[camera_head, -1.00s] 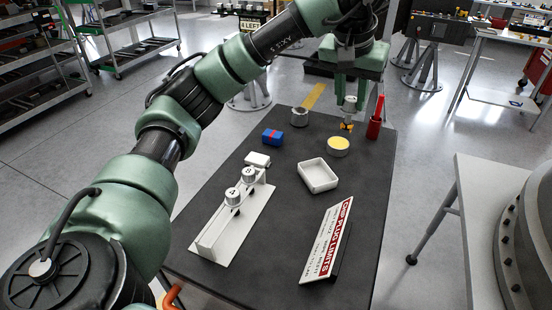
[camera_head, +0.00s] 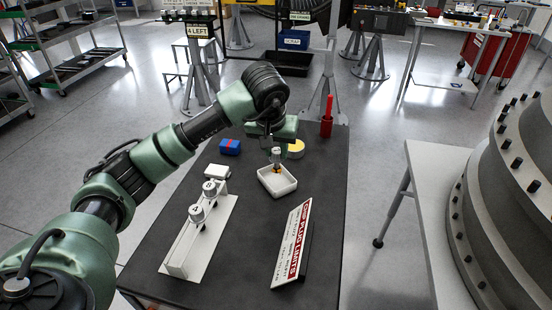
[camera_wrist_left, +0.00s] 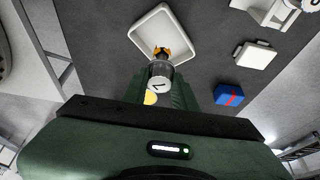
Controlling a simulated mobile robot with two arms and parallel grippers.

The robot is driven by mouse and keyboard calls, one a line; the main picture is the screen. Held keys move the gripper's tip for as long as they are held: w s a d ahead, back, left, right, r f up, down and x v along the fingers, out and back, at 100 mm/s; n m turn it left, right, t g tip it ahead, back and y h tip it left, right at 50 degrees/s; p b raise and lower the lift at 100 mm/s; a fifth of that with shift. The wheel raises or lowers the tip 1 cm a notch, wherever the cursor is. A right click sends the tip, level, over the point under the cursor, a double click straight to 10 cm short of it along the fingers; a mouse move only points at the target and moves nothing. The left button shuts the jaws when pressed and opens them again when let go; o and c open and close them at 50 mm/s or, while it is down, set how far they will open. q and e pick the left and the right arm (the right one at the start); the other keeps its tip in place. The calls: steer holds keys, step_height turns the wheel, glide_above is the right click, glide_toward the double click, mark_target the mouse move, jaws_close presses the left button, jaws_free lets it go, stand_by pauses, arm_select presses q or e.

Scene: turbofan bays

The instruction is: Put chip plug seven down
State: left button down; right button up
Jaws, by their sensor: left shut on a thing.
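Chip plug seven is a silver cylinder (camera_head: 276,155) with an orange tip pointing down. My left gripper (camera_head: 275,149) is shut on it above the white tray (camera_head: 290,187). In the left wrist view the plug (camera_wrist_left: 158,78) shows its marked end, and its orange tip appears over the tray (camera_wrist_left: 139,35) near the tray's edge. I cannot tell whether the tip touches the tray floor. The tray holds nothing else that I can see. The gripper's fingers are partly hidden. My right gripper is not in view.
A white rack (camera_head: 180,262) with two silver plugs stands left of the tray. A sign (camera_head: 296,240) leans at the front right. A blue box (camera_head: 229,147), a white block (camera_head: 217,172), a yellow-topped tin (camera_head: 297,147) and a red holder (camera_head: 326,126) surround the tray.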

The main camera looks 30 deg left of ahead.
mark_target(276, 161)
arm_select(q)
step_height(276, 161, down, 4)
steer(key=shift+r+p, duration=0.1)
steer(key=shift+p, duration=0.45)
steer(key=shift+f, duration=0.25)
steer(key=shift+f, duration=0.2)
steer(key=c, duration=1.1)
jaws_free()
